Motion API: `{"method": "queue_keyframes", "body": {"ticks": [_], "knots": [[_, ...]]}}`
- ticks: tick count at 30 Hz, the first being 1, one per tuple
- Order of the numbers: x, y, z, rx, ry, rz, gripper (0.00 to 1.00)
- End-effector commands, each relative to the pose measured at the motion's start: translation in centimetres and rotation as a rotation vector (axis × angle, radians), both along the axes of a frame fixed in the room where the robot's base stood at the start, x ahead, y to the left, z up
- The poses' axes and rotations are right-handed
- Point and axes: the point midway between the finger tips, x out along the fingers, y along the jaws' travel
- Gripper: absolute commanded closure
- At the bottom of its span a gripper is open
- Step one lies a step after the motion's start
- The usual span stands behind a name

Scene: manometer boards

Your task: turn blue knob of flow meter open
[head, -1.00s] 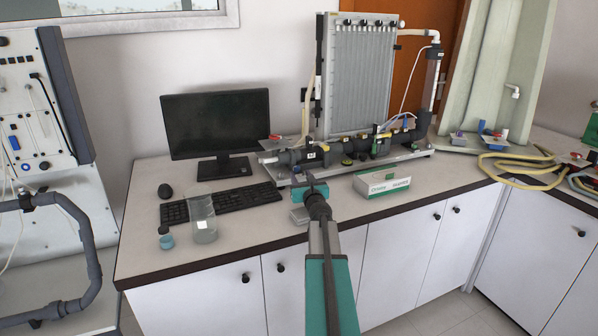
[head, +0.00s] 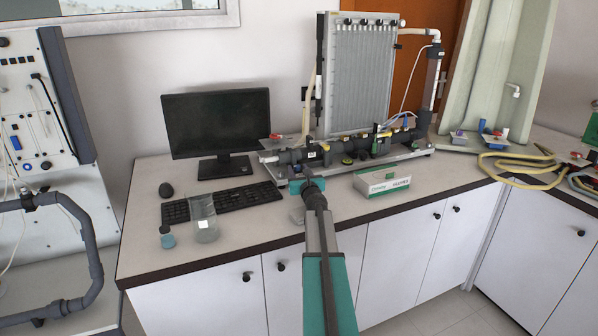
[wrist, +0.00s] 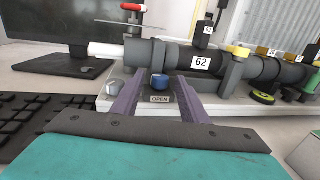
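In the head view my gripper (head: 307,180) is at the front left of the flow meter board (head: 360,160), where the knob is largely hidden or too small to make out.
A dark pipe (wrist: 172,56) with a "62" label runs just behind the knob. A bolt head (wrist: 115,87) is close to the left finger. The keyboard (head: 222,202), a beaker (head: 202,218) and a green-white box (head: 382,182) are on the bench nearby.

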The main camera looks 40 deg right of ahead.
Motion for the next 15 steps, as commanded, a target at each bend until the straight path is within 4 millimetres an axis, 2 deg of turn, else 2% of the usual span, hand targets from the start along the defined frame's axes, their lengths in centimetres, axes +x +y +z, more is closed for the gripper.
{"method": "queue_keyframes", "body": {"ticks": [1, 8, 15], "knots": [[-0.02, -0.01, -0.01, 0.000, 0.000, 0.000, 0.60], [-0.04, -0.03, -0.01, 0.000, 0.000, 0.000, 0.99], [-0.06, -0.06, 0.00, 0.000, 0.000, -0.001, 1.00]]}}
